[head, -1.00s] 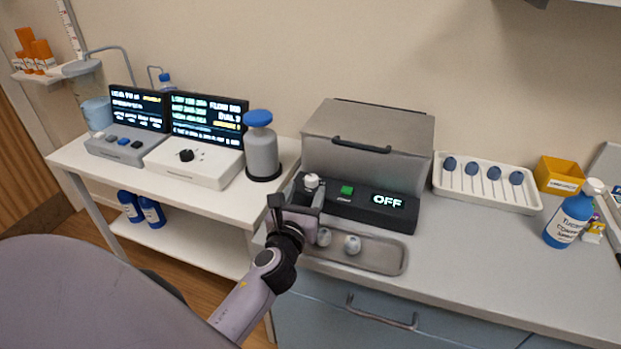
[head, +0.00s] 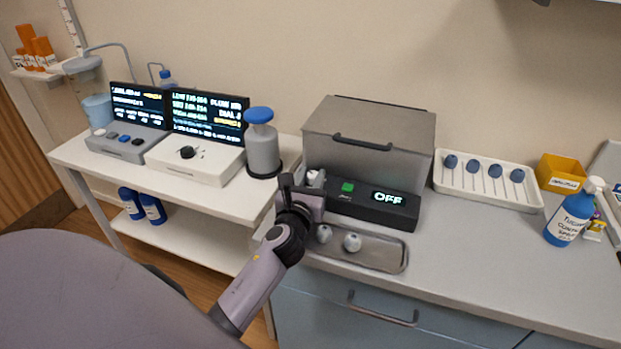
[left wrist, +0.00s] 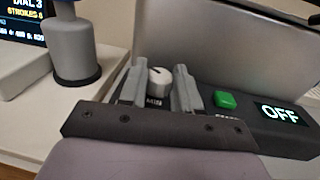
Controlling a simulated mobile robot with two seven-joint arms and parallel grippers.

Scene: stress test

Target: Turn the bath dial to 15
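The bath is a grey box with a closed lid (head: 368,122) and a dark front panel. Its white dial (head: 312,177) sits at the panel's left end, partly hidden by my gripper in the head view. A green button (head: 347,187) and a display reading OFF (head: 388,197) are to its right. My left gripper (head: 301,182) is at the dial. In the left wrist view its two fingers (left wrist: 158,88) are apart, one on each side of the dial (left wrist: 158,78), with gaps visible. The dial has a dark pointer mark and lettering below it. My right gripper is not in view.
A metal tray (head: 385,250) with two white-topped round pieces lies in front of the panel. A grey bottle with a blue cap (head: 262,150) and a white dial box (head: 195,163) stand left. A rack (head: 487,183) and a blue spray bottle (head: 570,218) are right.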

